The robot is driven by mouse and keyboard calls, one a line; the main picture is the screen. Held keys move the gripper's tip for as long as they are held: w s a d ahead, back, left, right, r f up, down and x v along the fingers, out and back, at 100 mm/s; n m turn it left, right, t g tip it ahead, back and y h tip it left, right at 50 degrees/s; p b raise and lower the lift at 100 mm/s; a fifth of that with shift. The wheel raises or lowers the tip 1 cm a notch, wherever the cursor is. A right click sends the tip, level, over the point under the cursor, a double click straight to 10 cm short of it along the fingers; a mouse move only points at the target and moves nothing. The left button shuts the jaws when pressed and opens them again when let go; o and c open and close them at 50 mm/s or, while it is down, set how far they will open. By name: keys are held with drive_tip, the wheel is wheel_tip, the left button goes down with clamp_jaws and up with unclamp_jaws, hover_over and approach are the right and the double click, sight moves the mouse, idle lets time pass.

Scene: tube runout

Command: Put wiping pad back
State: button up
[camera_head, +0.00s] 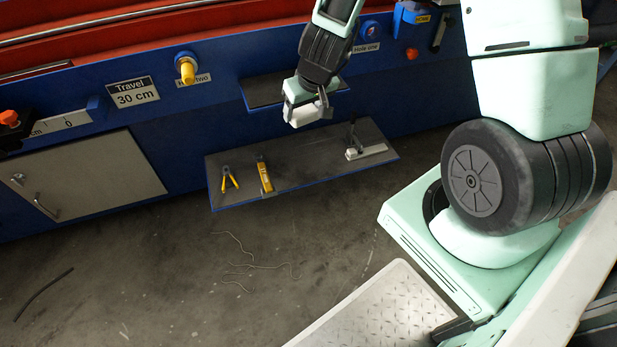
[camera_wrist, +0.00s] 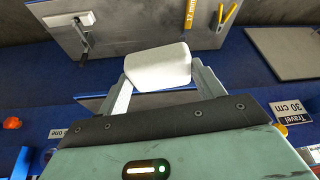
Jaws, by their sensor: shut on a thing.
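The white wiping pad (camera_wrist: 158,68) is between the fingertips of my gripper (camera_wrist: 155,85) in the wrist view. My gripper is shut on it. In the head view the pad (camera_head: 305,115) shows as a pale block under my gripper (camera_head: 308,100). It is held in the air in front of the blue machine, near a small dark upper shelf (camera_head: 265,92) and above a larger dark lower shelf (camera_head: 300,172). My gripper hides part of the upper shelf.
The lower shelf carries yellow-handled pliers (camera_head: 229,180), a yellow tool (camera_head: 264,176) and a white-and-black tool (camera_head: 368,150). A yellow knob (camera_head: 187,70) sticks out at the left of the upper shelf. Thin wires (camera_head: 240,268) lie on the floor.

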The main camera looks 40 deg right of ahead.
drive_tip(key=w+d+f+b, duration=0.1)
drive_tip(key=d+f+b, duration=0.1)
drive_tip(key=f+b, duration=0.6)
drive_tip(key=w+d+f+m+b, duration=0.1)
drive_tip(key=w+d+f+b, duration=0.1)
drive_tip(key=f+b, duration=0.7)
drive_tip(key=w+d+f+m+h+b, duration=0.1)
drive_tip(key=w+f+b, duration=0.1)
drive_tip(key=f+b, duration=0.6)
drive_tip(key=shift+d+f, duration=0.2)
drive_tip(key=shift+f, duration=0.85)
drive_tip(key=shift+d+f, duration=0.2)
drive_tip(key=shift+f, duration=0.85)
drive_tip(key=shift+f, duration=0.15)
drive_tip(key=o, duration=1)
drive_tip(key=shift+o, duration=0.2)
